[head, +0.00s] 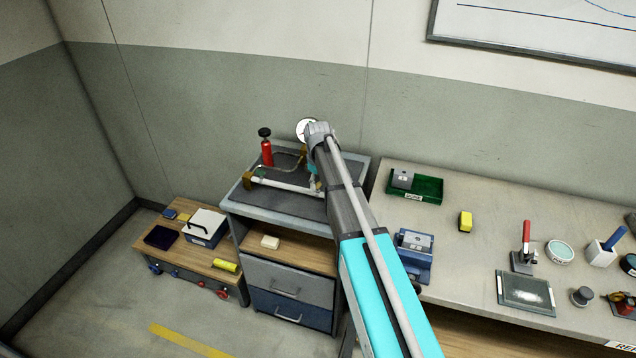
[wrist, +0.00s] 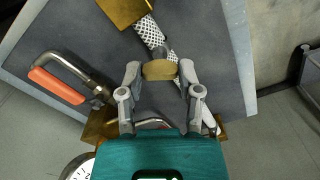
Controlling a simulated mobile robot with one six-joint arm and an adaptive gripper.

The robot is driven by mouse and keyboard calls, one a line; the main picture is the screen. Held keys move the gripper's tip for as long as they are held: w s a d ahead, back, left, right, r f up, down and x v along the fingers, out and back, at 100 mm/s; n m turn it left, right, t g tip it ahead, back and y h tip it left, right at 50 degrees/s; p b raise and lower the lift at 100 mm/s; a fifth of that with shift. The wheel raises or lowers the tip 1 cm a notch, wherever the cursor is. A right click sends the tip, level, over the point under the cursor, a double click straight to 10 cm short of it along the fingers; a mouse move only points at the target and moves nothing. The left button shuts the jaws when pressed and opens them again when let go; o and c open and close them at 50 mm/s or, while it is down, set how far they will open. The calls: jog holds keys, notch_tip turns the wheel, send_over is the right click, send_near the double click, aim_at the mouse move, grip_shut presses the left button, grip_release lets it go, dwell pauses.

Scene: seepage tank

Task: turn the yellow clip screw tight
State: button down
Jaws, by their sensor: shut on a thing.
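In the wrist view my gripper (wrist: 160,76) is shut on the yellow clip screw (wrist: 160,69), a flat brass-yellow head between the two fingertips. A white braided hose (wrist: 151,34) runs from a brass block (wrist: 124,9) and passes under the screw. The lower end of the hose is partly hidden by my fingers. In the head view my arm covers most of the gripper, and I cannot make out the screw clearly there. The hose (head: 287,184) lies on the dark-topped cart (head: 240,200).
A red cylinder with a black knob (head: 267,152) and a round gauge (head: 304,127) stand at the back of the cart. An orange-handled lever (wrist: 58,86) is left of my gripper. A workbench (head: 460,262) with several tools is at right, a low wooden table (head: 165,252) at left.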

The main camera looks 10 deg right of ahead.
jog(key=m, duration=1.2)
jog(key=shift+m, duration=0.3)
jog(key=shift+c, duration=1.4)
grip_release()
jog(key=shift+n, duration=0.5)
